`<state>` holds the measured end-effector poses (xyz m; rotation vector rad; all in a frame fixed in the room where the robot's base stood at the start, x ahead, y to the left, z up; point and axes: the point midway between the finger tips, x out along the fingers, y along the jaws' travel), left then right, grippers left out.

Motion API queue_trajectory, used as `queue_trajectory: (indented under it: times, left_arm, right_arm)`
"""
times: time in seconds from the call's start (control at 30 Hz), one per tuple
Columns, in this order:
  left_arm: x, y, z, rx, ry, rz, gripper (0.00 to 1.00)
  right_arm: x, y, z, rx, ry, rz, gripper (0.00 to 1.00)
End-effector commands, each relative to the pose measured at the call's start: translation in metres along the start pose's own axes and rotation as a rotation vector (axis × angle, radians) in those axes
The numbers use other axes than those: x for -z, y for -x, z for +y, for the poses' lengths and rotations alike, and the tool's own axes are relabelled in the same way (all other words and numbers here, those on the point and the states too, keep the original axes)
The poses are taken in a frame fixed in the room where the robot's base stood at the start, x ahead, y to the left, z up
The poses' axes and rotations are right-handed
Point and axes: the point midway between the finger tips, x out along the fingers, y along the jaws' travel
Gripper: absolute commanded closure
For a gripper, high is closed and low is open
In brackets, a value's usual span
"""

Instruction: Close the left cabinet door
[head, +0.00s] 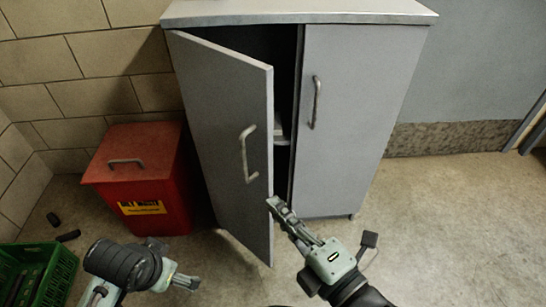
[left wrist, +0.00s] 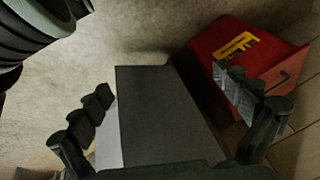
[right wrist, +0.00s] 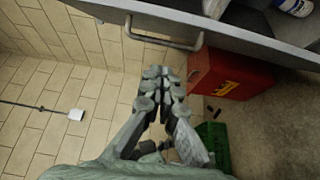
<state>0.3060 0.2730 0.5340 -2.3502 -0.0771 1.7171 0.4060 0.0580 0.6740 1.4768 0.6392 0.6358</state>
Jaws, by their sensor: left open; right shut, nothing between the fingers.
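The grey cabinet's left door (head: 225,130) stands partly open, swung out from its left side, with a dark gap beside the closed right door (head: 350,115). Its bar handle (head: 248,153) faces outward; the door (right wrist: 235,38) and handle (right wrist: 160,43) cross the top of the right wrist view. My right gripper (head: 275,208) is shut and empty by the lower free edge of the left door; contact is unclear. My left gripper (head: 192,282) is low in front of the red bin, apart from the door. In the left wrist view, its fingers (left wrist: 165,95) are spread.
A red bin (head: 140,180) with a yellow label stands left of the cabinet, close to the open door. A green crate (head: 38,272) is at lower left, with small dark items on the floor nearby. The floor to the right is clear.

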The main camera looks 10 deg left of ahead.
Motion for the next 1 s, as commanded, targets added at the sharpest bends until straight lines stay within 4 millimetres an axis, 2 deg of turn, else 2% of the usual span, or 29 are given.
queue_trajectory:
  times: [0.17,0.53,0.6,0.73,1.0]
  left_arm:
    - [0.0,-0.002,0.001,-0.002,0.0,-0.003,0.0]
    - [0.001,-0.005,0.001,-0.003,-0.001,-0.002,0.0]
    - [0.001,-0.005,0.001,-0.003,-0.001,-0.002,0.0]
    - [0.001,-0.006,0.001,-0.003,-0.001,-0.001,0.0]
    - [0.001,-0.008,0.002,-0.004,-0.002,-0.002,0.0]
  right_arm:
    - [-0.001,-0.023,0.002,-0.003,0.001,0.0,1.0]
    - [-0.001,-0.101,0.002,-0.003,0.0,-0.001,1.0]
    - [-0.015,-0.102,0.0,0.002,0.006,-0.002,1.0]
    - [-0.029,-0.105,0.0,0.0,0.004,-0.001,1.0]
    - [-0.04,-0.108,0.0,0.0,0.001,-0.001,1.0]
